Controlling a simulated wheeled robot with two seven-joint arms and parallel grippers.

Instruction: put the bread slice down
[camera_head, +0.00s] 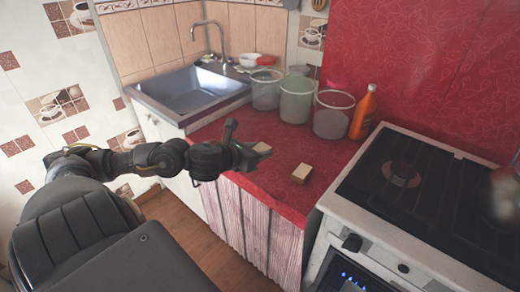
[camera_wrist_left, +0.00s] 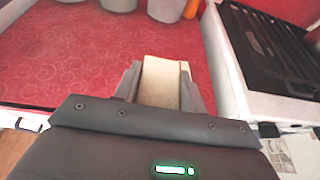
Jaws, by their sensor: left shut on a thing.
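My left gripper (camera_head: 258,150) reaches in from the left above the red counter, near its front edge. It is shut on a pale tan bread slice (camera_head: 263,148), of which only a small part shows past the fingers in the head view. In the left wrist view the slice (camera_wrist_left: 160,80) stands between the two fingers of the gripper (camera_wrist_left: 160,88). I cannot tell its exact height above the counter. My right gripper is not in view.
A second tan block (camera_head: 302,173) lies on the red counter (camera_head: 285,147), right of the gripper. Clear containers (camera_head: 296,105) and an orange bottle (camera_head: 363,114) stand at the back. A sink (camera_head: 190,92) is at the left, a stove (camera_head: 425,190) at the right.

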